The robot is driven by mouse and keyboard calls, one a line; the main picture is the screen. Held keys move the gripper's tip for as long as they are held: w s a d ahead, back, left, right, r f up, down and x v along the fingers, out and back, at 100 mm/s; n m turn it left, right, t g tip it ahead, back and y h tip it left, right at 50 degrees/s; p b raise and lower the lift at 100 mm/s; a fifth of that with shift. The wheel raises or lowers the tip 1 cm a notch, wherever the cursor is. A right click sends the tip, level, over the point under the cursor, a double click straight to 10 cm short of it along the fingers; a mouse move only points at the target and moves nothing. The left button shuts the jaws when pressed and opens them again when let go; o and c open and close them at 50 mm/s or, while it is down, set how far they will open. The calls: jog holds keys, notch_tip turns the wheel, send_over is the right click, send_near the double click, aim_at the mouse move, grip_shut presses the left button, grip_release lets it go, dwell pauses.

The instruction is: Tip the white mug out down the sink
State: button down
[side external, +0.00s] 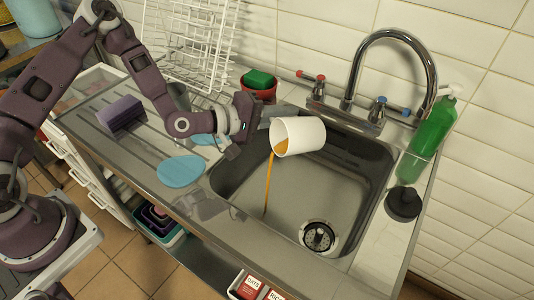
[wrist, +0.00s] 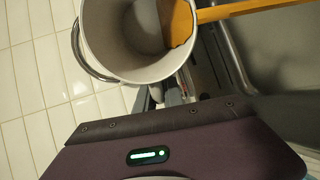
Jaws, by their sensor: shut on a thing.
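The white mug (side external: 298,136) is tilted on its side above the sink (side external: 285,200), its mouth facing down and left. An orange-brown stream of liquid (side external: 268,185) runs from its rim down into the basin, left of the drain (side external: 318,237). My gripper (side external: 260,124) is shut on the mug and holds it over the basin's back left part. In the wrist view the mug (wrist: 115,45) shows its inside and a handle at left. The liquid (wrist: 235,11) leaves over the rim to the right. The fingertips (wrist: 182,92) are partly hidden there.
A chrome tap (side external: 385,38) rises behind the sink. A green bottle (side external: 428,140) and a black round object (side external: 403,203) stand at the right. A red pot with a green sponge (side external: 259,79), a white wire rack (side external: 185,45), a purple block (side external: 121,113) and a light blue flat piece (side external: 181,171) are left.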

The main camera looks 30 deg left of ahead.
jog(key=shift+s+a+r+t+b, duration=0.25)
jog(key=shift+s+t+b, duration=0.05)
jog(key=shift+t+b, duration=0.1)
jog(key=shift+s+a+r+t+h+b, duration=0.15)
jog(key=shift+s+r+t+h+b, duration=0.1)
jog(key=shift+r+t+h+b, duration=0.5)
dwell(1.2)
jog(key=shift+w+d+f+g+y, duration=0.25)
jog(key=shift+f+g, duration=0.15)
jog(key=shift+g, duration=0.25)
jog(key=shift+w+d+f+g+y, duration=0.5)
jog(key=shift+w+f+g+y, duration=0.2)
jog(key=shift+g, duration=0.2)
jog(key=shift+s+a+f, duration=0.1)
jog(key=shift+f, duration=0.15)
jog(key=shift+f+g+y, duration=0.45)
jog(key=shift+g+y, duration=0.15)
jog(key=shift+g, duration=0.5)
jog(key=w+d+f+g+y+p, duration=0.2)
jog(key=w+f+g+y+p, duration=0.2)
jog(key=g, duration=0.5)
notch_tip(320, 180, down, 2)
jog(key=shift+w+d+f+g+y+p, duration=0.25)
jog(key=shift+y+p, duration=0.55)
jog(key=shift+y, duration=0.4)
